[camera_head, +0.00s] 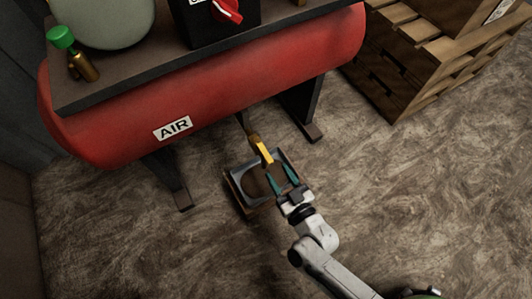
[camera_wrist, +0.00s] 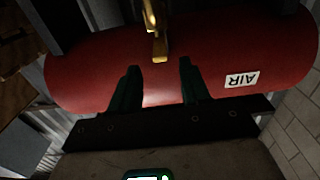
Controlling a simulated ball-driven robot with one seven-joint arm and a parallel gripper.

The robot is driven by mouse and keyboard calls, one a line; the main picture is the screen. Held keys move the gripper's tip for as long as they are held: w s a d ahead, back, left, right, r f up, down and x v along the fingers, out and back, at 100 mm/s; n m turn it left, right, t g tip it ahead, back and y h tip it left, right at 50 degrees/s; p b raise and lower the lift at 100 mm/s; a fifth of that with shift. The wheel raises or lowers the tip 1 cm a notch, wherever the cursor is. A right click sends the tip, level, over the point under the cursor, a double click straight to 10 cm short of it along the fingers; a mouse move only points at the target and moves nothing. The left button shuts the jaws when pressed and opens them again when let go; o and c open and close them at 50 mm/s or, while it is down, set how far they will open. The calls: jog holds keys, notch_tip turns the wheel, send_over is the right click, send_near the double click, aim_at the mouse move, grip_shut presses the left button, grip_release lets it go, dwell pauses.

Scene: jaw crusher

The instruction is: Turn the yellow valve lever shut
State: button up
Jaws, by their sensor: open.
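The yellow valve lever (camera_head: 261,149) hangs below the front of the red air tank, near its middle. In the wrist view the lever (camera_wrist: 159,46) shows at the top, on a brass-coloured fitting against the red tank. My gripper (camera_head: 283,174) is open and empty, with its two dark teal fingers apart. In the head view the fingertips are just below and right of the lever. In the wrist view the fingers (camera_wrist: 158,66) point toward the tank, with the lever's end between and beyond the tips. I cannot tell whether anything touches.
The red tank (camera_head: 215,85) labelled AIR stands on dark legs (camera_head: 301,108). A grey frame-like tray (camera_head: 246,207) lies on the floor beside my gripper. Wooden pallets and crates (camera_head: 420,65) stand at upper right. A green-capped brass bottle (camera_head: 75,58) is at upper left. The floor at right is clear.

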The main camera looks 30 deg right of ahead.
aim_at(266, 154)
jog(key=w+b, duration=0.2)
jog(key=w, duration=0.6)
jog(key=shift+w, duration=0.15)
jog(key=shift+c, duration=0.3)
grip_shut()
